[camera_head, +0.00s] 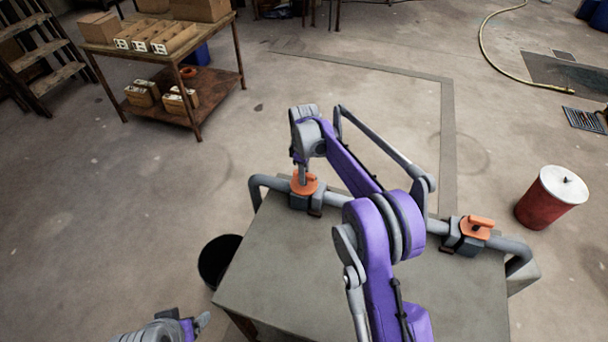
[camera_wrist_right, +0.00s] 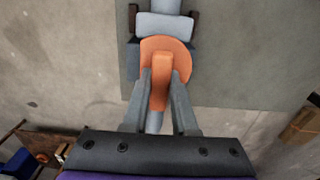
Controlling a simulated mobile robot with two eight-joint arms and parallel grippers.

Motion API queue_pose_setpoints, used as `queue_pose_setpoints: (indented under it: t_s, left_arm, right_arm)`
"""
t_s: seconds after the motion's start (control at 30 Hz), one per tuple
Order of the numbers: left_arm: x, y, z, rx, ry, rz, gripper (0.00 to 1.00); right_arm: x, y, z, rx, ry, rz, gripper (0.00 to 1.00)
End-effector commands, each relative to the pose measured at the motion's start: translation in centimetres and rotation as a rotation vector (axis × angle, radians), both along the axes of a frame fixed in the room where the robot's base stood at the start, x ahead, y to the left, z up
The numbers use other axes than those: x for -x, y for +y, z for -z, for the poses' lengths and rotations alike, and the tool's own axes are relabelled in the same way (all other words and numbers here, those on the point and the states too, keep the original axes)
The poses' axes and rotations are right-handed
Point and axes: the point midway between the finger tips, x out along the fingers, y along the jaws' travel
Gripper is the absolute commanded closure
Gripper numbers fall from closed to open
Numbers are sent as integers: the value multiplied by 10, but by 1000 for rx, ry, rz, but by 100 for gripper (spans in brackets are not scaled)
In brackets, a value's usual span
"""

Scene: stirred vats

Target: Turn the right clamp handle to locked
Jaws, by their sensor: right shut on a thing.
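Two clamps with orange handles sit on a grey pipe above a grey-topped table (camera_head: 275,268). The handle (camera_head: 304,184) at the left of the head view has my right gripper (camera_head: 303,174) on it from above. The wrist view shows this handle (camera_wrist_right: 161,47) with its raised grip between the fingers of my right gripper (camera_wrist_right: 161,82), which is shut on it. The other clamp handle (camera_head: 477,226), at the right of the head view, is untouched. My left gripper (camera_head: 203,319) shows only partly at the bottom left, away from both clamps.
A red drum with a white lid (camera_head: 551,197) stands on the floor at right. A black bucket (camera_head: 217,261) is at the table's left side. A wooden bench with boxes (camera_head: 160,60) stands at upper left. The floor behind the pipe is mostly clear.

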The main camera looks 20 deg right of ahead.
Motion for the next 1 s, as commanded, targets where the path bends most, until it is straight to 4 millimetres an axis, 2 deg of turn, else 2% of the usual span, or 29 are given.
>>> queue_pose_setpoints:
  t_s: [0.43,0.47,0.6,0.87,1.0]
  left_arm:
    - [0,0,0,0,0,0,18]
    - [0,0,0,0,0,0,18]
    - [0,0,0,0,0,0,18]
    - [0,0,0,0,0,0,18]
    - [0,0,0,0,0,0,18]
  right_arm:
    - [0,0,-1,0,-2,-11,100]
    - [0,0,-1,0,-2,-11,70]
    - [0,0,-1,0,-1,-10,45]
    - [0,0,0,1,-1,-9,44]
    - [0,0,-8,1,-1,-9,44]
